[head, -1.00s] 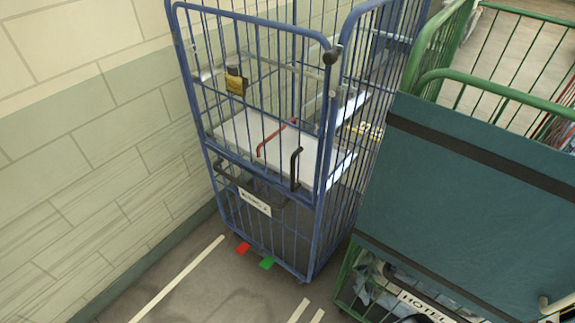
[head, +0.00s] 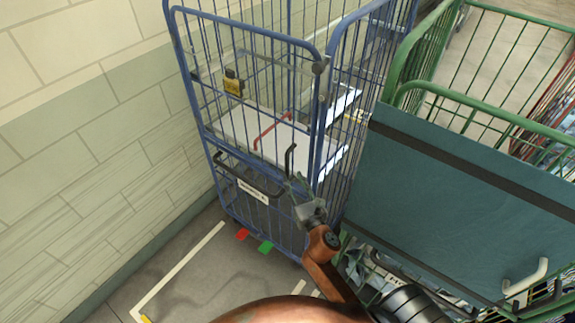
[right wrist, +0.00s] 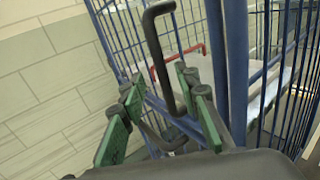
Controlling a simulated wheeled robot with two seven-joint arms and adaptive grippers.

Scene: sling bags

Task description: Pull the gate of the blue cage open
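The blue cage (head: 178,70) stands against the wall, its barred gate facing me. A black upright handle (head: 290,160) is on the gate's right side; it also shows in the right wrist view (right wrist: 155,55). The gate looks shut. My right gripper (head: 304,190) is at the gate's right edge, by the lower end of this handle. In the right wrist view its green-padded fingers (right wrist: 158,95) are spread apart, with the handle between them in the picture; contact cannot be told. My left gripper is not in view.
A green cage (head: 480,105) with a teal panel (head: 450,200) stands close on the right. Red (head: 242,234) and green (head: 265,247) tabs lie at the cage's foot. Floor at the front left is clear.

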